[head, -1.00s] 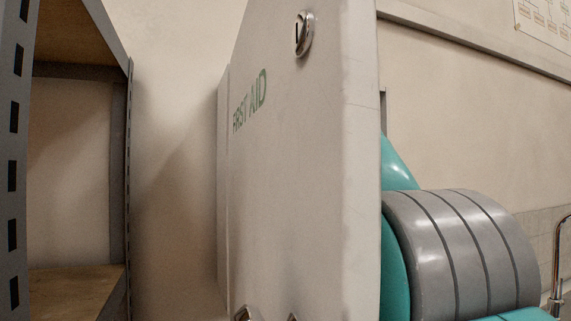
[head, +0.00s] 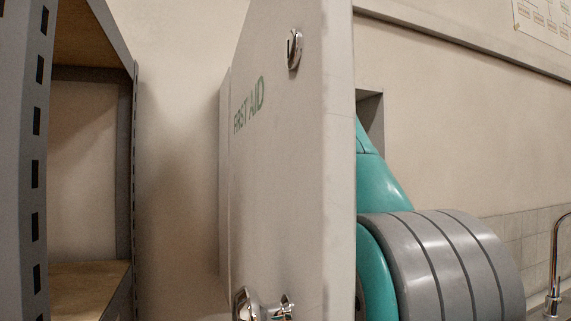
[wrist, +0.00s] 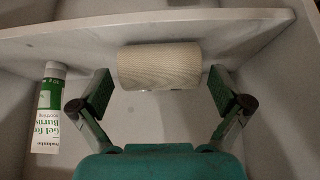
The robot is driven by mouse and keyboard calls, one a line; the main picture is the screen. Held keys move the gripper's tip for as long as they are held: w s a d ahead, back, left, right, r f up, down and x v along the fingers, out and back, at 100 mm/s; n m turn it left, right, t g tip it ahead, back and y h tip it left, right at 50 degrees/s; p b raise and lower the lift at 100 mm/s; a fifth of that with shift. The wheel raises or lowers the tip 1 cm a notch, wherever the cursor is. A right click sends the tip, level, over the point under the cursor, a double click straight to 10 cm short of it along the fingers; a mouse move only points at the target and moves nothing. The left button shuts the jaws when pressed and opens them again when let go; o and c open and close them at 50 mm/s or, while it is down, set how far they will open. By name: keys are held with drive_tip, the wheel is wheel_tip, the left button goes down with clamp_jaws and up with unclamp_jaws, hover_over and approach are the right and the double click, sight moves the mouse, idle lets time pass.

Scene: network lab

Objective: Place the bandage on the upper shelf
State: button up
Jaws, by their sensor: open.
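The bandage (wrist: 159,66), a cream woven roll, lies on its side inside the white cabinet in the wrist view, close to the edge of a shelf panel (wrist: 60,42). My gripper (wrist: 161,93) is open, with one finger to the left of the roll and one to the right. The fingertips are a little short of the roll and do not appear to touch it. In the head view the bandage and gripper are hidden behind the open white FIRST AID cabinet door (head: 285,170).
A white and green tube of burn gel (wrist: 48,108) stands left of my left finger. A grey metal rack (head: 70,180) with wooden shelves stands left in the head view. A tap (head: 557,260) is at the far right.

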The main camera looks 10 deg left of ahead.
drive_tip(key=shift+r, duration=0.1)
drive_tip(key=v, duration=1.2)
drive_tip(key=shift+r, duration=0.1)
